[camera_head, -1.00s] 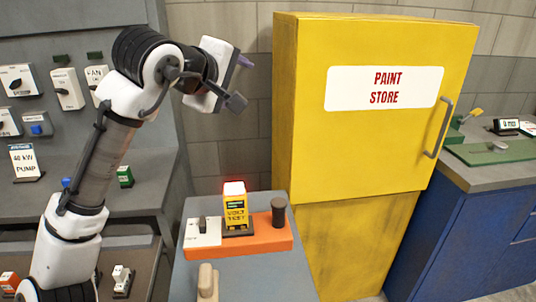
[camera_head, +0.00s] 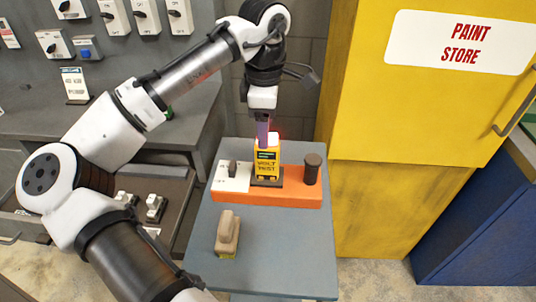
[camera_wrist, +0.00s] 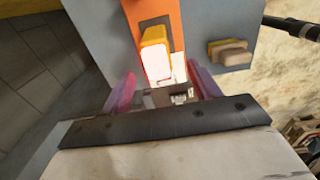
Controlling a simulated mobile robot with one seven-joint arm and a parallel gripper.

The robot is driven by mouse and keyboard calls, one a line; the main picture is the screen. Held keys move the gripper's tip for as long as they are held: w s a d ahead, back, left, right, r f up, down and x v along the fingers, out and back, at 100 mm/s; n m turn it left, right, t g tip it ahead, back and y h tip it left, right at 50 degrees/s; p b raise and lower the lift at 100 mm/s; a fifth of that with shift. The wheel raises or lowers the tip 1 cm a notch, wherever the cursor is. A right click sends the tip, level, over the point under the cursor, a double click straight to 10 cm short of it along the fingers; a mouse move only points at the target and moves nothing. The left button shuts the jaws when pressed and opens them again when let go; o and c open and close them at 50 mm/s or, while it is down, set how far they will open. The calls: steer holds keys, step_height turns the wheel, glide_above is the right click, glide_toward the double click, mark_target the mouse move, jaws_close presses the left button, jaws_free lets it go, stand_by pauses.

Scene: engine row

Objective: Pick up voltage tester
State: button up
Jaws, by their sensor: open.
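The voltage tester (camera_head: 267,164) is a small yellow block with a green display and dark "VOLT TEST" lettering. It stands upright in a dark holder on the orange base (camera_head: 290,197), with a red glow at its top. In the wrist view the tester (camera_wrist: 154,52) shows its bright, glowing top just beyond the fingers. My gripper (camera_head: 263,133) points down right above the tester, its purple fingers near the tester's top. In the wrist view my gripper (camera_wrist: 161,84) is open, fingers apart with nothing between them. Whether a finger touches the tester cannot be told.
A white switch plate (camera_head: 231,178) and a dark cylinder (camera_head: 312,168) flank the tester on the base. A beige-handled block (camera_head: 227,235) lies nearer on the grey table (camera_head: 285,255). The yellow paint cabinet (camera_head: 385,130) stands close on the right. A switch panel is at left.

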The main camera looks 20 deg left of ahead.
mark_target(267, 156)
steer(key=shift+w+d+f+p, duration=0.1)
steer(key=shift+f+p, duration=0.35)
steer(key=shift+f, duration=1.05)
steer(key=shift+w+d+f+p, duration=0.1)
steer(key=shift+f+p, duration=0.35)
steer(key=shift+f, duration=1)
steer(key=c, duration=1.3)
steer(key=shift+r, duration=0.15)
